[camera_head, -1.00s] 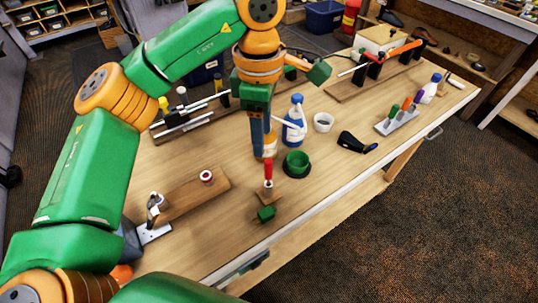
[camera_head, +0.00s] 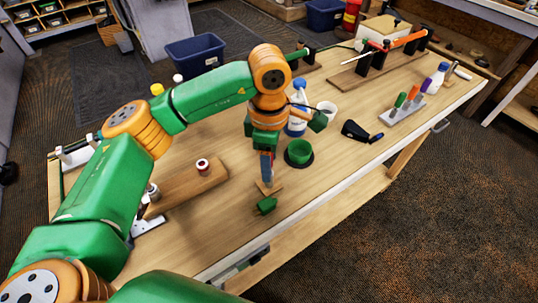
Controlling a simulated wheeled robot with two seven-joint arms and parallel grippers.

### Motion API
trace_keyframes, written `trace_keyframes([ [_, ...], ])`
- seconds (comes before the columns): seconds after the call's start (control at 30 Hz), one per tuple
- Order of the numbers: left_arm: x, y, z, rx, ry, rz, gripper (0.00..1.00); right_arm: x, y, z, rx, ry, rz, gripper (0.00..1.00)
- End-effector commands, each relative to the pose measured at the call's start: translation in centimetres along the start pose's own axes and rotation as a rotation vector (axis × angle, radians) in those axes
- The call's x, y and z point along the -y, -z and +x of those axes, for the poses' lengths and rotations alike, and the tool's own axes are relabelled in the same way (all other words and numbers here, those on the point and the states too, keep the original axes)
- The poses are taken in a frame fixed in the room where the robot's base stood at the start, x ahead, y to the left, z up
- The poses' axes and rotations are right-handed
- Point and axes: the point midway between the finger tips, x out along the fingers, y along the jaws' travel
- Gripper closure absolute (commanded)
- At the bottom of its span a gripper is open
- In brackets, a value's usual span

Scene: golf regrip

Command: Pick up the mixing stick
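I cannot pick out a mixing stick for certain. My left gripper (camera_head: 267,168) points down over a small wooden block (camera_head: 269,188) near the table's front edge. Its fingers hide the upright red-handled tool seen there earlier, and whether they are open or shut on it is unclear. A green cup (camera_head: 299,153) on a dark base stands just right of the gripper. A small green block (camera_head: 266,205) lies in front of the wooden block. My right gripper is not in view.
A blue-and-white bottle (camera_head: 297,122) stands behind the green cup, partly hidden by my arm. A white cup (camera_head: 326,109), a black tool (camera_head: 357,131) and a white rack (camera_head: 402,113) of colored handles lie to the right. A wooden board (camera_head: 190,186) lies left.

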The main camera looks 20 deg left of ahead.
Motion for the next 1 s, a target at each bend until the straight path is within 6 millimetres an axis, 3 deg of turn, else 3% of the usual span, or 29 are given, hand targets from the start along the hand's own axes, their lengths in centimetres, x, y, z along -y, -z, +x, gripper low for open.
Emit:
trace_keyframes([
  [0.1, 0.0, 0.0, 0.0, 0.0, 0.0, 0.0, 0.43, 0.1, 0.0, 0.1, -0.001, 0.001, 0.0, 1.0],
  [0.13, 0.0, 0.0, 0.0, 0.0, 0.0, 0.0, 0.48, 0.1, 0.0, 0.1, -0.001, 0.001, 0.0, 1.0],
  [0.33, 0.0, 0.0, 0.0, 0.0, 0.0, 0.0, 1.0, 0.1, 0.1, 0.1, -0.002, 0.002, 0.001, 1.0],
  [0.73, -0.1, 0.0, -0.5, 0.0, -0.002, -0.001, 1.0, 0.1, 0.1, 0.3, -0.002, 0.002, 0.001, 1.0],
  [1.0, -0.1, 0.0, -5.4, 0.001, -0.005, -0.002, 1.0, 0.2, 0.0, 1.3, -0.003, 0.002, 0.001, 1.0],
])
